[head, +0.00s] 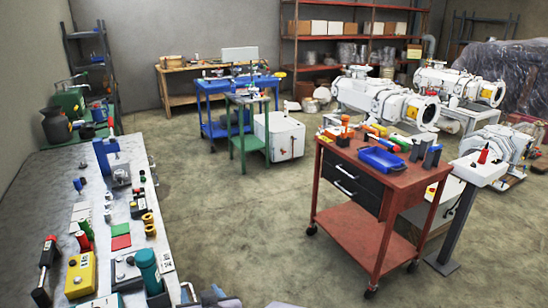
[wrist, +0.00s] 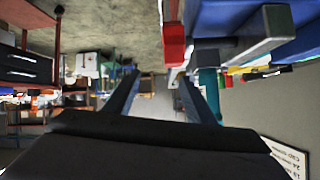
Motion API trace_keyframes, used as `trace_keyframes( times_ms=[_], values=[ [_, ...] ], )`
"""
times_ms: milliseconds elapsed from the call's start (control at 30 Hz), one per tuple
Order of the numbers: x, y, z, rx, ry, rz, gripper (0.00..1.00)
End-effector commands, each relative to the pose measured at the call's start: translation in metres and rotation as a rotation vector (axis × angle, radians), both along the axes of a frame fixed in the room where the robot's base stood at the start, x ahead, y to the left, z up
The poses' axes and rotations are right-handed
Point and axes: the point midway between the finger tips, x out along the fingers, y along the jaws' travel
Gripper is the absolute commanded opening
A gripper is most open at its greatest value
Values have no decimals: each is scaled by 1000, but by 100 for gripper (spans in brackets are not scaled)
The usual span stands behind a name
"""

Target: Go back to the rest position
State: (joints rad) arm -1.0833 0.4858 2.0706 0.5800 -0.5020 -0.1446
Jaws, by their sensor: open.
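My gripper (wrist: 161,76) shows in the wrist view, with its two dark fingers spread apart. It is open, and I see nothing held between the fingers. In the wrist view a red block (wrist: 174,45) and a large blue part (wrist: 228,18) are above and to the right of the fingers; I cannot tell how far off they are. In the head view I cannot make out the gripper for certain.
A grey workbench (head: 125,190) with tools and small parts runs along the left. A red cart (head: 365,240) with a blue tray (head: 381,159) stands at the right. White pumps (head: 385,100) stand behind it. The floor (head: 235,215) between bench and cart is clear.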

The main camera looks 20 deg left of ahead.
Motion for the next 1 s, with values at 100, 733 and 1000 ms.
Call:
trace_keyframes(
  times_ms=[100,733,1000],
  values=[
    [36,-75,0,-86,111,-66,50],
    [-63,-437,-14,-459,797,-440,50],
    [-105,-474,-11,-499,919,-503,50]
  ],
)
